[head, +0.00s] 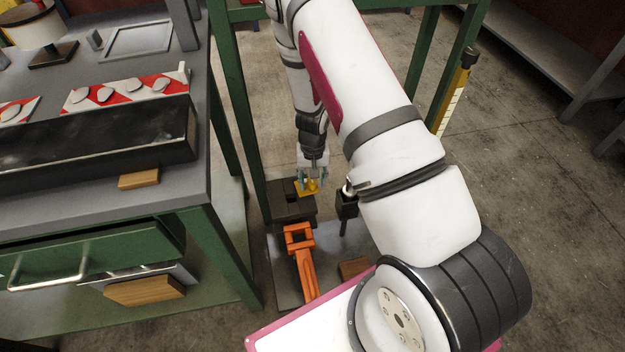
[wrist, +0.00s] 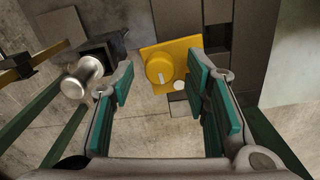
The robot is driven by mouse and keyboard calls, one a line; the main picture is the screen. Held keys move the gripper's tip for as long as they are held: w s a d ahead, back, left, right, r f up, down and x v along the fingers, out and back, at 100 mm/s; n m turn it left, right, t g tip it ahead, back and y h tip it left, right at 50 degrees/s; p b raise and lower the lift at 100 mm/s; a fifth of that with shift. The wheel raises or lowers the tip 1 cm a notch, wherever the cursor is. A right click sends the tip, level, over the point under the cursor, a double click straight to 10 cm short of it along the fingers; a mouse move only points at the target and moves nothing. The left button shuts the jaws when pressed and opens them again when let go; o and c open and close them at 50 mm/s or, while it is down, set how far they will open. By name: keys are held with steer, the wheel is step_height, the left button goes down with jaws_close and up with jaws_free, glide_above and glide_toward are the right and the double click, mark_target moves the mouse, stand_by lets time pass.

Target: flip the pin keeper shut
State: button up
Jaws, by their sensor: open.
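A yellow plate (wrist: 190,48) with a round yellow knob (wrist: 160,68) and a small white button shows in the wrist view; it looks like the pin keeper, but I cannot be sure. In the head view the yellow plate (head: 307,190) sits at the dark block (head: 290,204). My gripper (head: 313,180) is open and empty just above it. In the wrist view the knob lies between the teal finger pads of my gripper (wrist: 160,84); I cannot tell whether they touch it. A silver pin (wrist: 83,77) sticks out from a black block (wrist: 103,50) left of the plate.
An orange tool (head: 301,262) lies on the grey plate (head: 327,238) in front of the dark block. A green-framed bench (head: 225,215) stands close on the left. A green post (head: 238,110) rises beside my arm. Open concrete floor lies to the right.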

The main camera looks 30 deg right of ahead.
mark_target(312, 182)
jaws_close()
steer(key=shift+a+m, duration=0.15)
steer(key=shift+m, duration=0.45)
jaws_free()
step_height(312, 182, up, 12)
stand_by(0.7)
